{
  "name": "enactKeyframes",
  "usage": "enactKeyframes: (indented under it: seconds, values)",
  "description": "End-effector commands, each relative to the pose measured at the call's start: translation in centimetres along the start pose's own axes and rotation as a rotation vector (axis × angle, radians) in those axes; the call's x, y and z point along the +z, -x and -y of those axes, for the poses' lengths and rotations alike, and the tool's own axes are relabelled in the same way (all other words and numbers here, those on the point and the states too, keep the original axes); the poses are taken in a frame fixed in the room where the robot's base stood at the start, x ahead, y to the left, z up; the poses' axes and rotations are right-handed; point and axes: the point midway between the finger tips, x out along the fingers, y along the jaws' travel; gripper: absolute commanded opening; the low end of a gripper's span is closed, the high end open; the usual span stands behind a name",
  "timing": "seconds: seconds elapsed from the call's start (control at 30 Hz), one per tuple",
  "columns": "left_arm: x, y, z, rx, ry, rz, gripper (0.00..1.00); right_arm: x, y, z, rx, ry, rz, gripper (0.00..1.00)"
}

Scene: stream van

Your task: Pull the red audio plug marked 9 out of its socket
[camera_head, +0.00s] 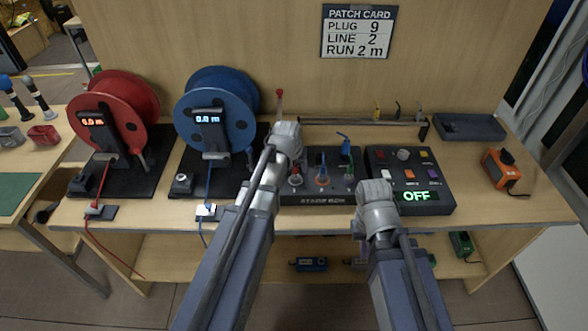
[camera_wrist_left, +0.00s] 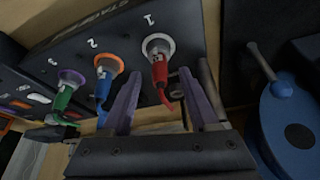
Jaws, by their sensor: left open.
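The stage box (camera_head: 318,199) stands at the middle of the bench. In the left wrist view, a red plug (camera_wrist_left: 160,72) sits in the socket marked 1 (camera_wrist_left: 158,46); any number on it is not legible. A blue plug (camera_wrist_left: 102,86) sits in socket 2 and a green plug (camera_wrist_left: 63,99) in socket 3. My left gripper (camera_wrist_left: 159,76) is open, its purple fingers apart on either side of the red plug in the picture; contact does not show. In the head view, my left gripper (camera_head: 287,137) is above the box. My right gripper (camera_head: 374,195) is before the switch box, fingers hidden.
The patch card (camera_head: 358,32) reads plug 9, line 2, run 2 m. A red reel (camera_head: 131,103) and a blue reel (camera_head: 221,110) stand at left. The switch box (camera_head: 408,169) shows OFF. An orange device (camera_head: 500,168) and a dark tray (camera_head: 470,126) are at right.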

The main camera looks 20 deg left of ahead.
Motion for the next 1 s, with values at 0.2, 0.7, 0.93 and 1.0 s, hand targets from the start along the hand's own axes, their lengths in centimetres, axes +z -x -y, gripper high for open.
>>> enactKeyframes:
  seconds: [0.2,0.7,0.93,1.0]
  values:
    - [0.0,-1.26,-0.01,0.0,0.0,0.0,0.6,-0.07,-1.16,0.11,0.0,0.0,0.0,0.0]
    - [-0.01,-1.15,-0.01,0.0,0.0,0.0,0.25,-0.06,-1.05,0.1,0.0,0.0,0.0,0.0]
    - [0.0,-1.15,-0.01,0.0,0.0,0.0,0.0,-0.06,-1.05,0.1,0.0,0.0,0.0,0.0]
    - [-0.01,-1.15,-0.01,0.0,0.0,0.0,0.0,-0.06,-1.05,0.1,0.0,0.0,0.0,0.0]
